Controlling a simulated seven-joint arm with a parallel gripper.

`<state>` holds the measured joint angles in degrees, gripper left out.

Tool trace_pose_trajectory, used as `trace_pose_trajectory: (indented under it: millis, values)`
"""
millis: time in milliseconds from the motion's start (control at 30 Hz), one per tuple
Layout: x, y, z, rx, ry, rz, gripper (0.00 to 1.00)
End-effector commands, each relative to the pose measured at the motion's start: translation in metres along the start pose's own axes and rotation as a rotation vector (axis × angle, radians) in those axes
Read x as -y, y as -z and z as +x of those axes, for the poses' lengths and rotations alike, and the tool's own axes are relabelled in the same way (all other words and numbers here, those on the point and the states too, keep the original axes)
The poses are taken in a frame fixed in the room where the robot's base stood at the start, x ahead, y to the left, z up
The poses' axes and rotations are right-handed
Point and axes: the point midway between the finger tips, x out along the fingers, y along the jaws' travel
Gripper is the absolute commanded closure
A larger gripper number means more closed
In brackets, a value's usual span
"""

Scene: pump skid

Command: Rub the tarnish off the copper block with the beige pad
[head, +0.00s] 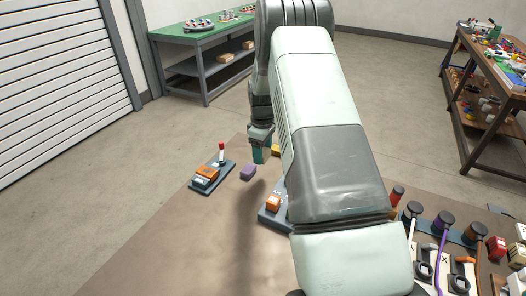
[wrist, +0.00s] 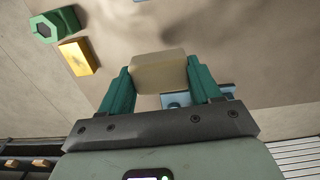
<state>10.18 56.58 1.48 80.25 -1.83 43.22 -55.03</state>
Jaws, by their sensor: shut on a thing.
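My gripper (wrist: 160,75) is shut on the beige pad (wrist: 159,72), which sits between its two green fingers in the wrist view. In the head view my gripper (head: 262,152) points down above the brown table; the pad cannot be made out there. An orange-brown block (head: 272,203) sits on a blue-grey base (head: 270,219), partly hidden by my arm. Another orange-brown piece (head: 207,173) sits on a blue-grey plate to the left. I cannot tell which is the copper block, and tarnish is too small to make out.
A purple block (head: 248,173) lies near the gripper. A yellow block (wrist: 76,57) and a green hexagonal part (wrist: 55,25) lie to the left in the wrist view. A red-tipped lever (head: 221,150) stands on the left plate. The table's front left (head: 150,250) is clear.

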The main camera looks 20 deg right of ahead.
Motion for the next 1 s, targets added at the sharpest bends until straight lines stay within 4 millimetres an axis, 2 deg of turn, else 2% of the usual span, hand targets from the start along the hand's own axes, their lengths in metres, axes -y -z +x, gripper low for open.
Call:
trace_pose_trajectory:
  millis: [167,400,600,800,1000]
  values:
    - [0.007,0.034,-0.003,-0.004,0.002,-0.249,0.61]
    - [0.031,0.111,-0.015,-0.006,0.001,-0.896,0.61]
    - [0.052,0.156,-0.025,-0.003,-0.001,-1.330,0.61]
    - [0.062,0.174,-0.030,0.000,0.000,-1.529,0.62]
    - [0.064,0.176,-0.023,0.000,0.001,-1.554,0.62]
